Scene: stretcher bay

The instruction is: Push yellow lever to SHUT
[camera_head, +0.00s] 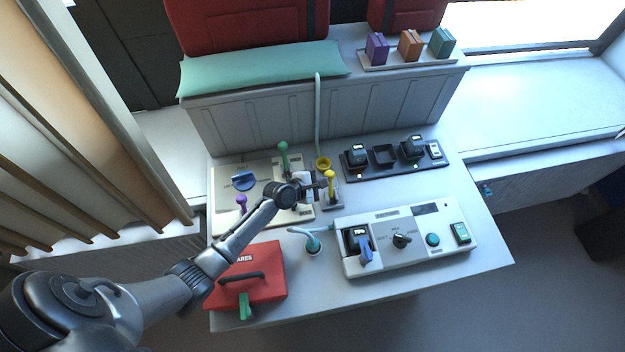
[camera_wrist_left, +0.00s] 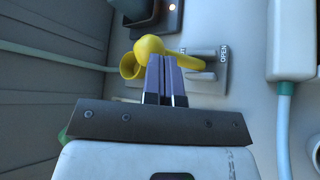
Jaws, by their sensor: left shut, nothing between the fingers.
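The yellow lever (camera_head: 330,176) stands on a small grey base near the middle of the table. In the left wrist view its round knob (camera_wrist_left: 149,46) points left and its stem runs right to the grey plate (camera_wrist_left: 222,72), whose visible label reads OPEN. A SHUT label cannot be made out. My left gripper (camera_head: 324,185) is shut and empty, right beside the lever. In the left wrist view its fingertips (camera_wrist_left: 166,60) overlap the lever just below the knob; I cannot tell whether they touch it. My right gripper is in neither view.
A yellow ring (camera_head: 323,163) on a pale hose is close behind the lever. A beige panel (camera_head: 225,217) with a blue knob and green and purple levers lies left. A dark charger strip (camera_head: 400,171) is behind right, a white console (camera_head: 385,262) front right, a red case (camera_head: 222,291) front left.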

